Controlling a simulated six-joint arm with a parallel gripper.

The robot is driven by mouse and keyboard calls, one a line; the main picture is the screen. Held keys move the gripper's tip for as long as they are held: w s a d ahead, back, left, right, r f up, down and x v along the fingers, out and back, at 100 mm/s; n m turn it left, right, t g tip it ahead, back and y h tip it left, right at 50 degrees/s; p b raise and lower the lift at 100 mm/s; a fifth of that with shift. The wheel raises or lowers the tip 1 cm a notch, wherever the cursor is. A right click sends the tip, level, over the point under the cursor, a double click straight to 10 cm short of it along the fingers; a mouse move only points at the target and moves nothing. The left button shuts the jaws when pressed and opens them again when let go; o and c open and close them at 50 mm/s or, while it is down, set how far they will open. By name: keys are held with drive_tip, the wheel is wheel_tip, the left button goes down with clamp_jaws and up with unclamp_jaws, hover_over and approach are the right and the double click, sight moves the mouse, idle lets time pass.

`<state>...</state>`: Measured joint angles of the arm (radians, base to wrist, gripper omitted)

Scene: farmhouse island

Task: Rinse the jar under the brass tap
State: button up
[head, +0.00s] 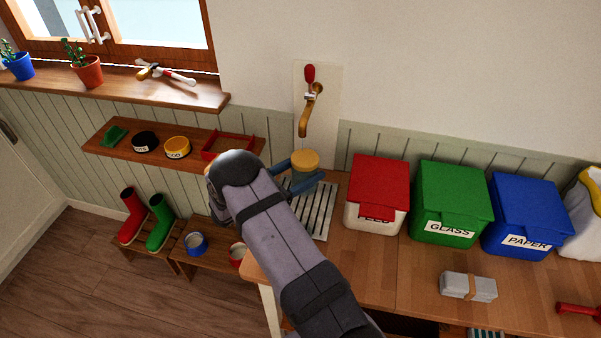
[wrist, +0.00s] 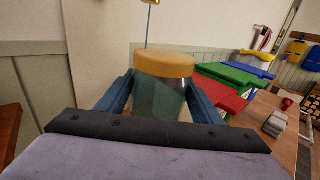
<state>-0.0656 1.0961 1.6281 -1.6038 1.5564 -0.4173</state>
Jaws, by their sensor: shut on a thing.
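A glass jar with a yellow lid (head: 305,160) is held just below the brass tap (head: 307,112), over the slatted metal drain grate (head: 318,218). My gripper (head: 294,172) is shut on the jar, with one blue finger on each side. In the wrist view the jar (wrist: 158,90) stands upright between the fingers, lid on top. My arm hides part of the grate.
Red (head: 378,188), green (head: 450,200) and blue (head: 528,215) lidded bins stand right of the grate. A grey bundle (head: 468,286) lies on the counter in front. A wooden shelf (head: 190,158) with small tins and a red tray is at left.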

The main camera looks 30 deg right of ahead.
drive_tip(key=shift+s, duration=0.1)
drive_tip(key=shift+s+a+p, duration=0.5)
drive_tip(key=shift+s, duration=0.7)
drive_tip(key=shift+s+a+p, duration=0.45)
drive_tip(key=shift+s+a, duration=0.1)
drive_tip(key=shift+s, duration=0.65)
drive_tip(key=shift+s+a+p, duration=0.5)
drive_tip(key=shift+s, duration=0.7)
drive_tip(key=s+a+r+p, duration=0.2)
drive_tip(key=s+r+p, duration=0.2)
drive_tip(key=shift+s, duration=0.35)
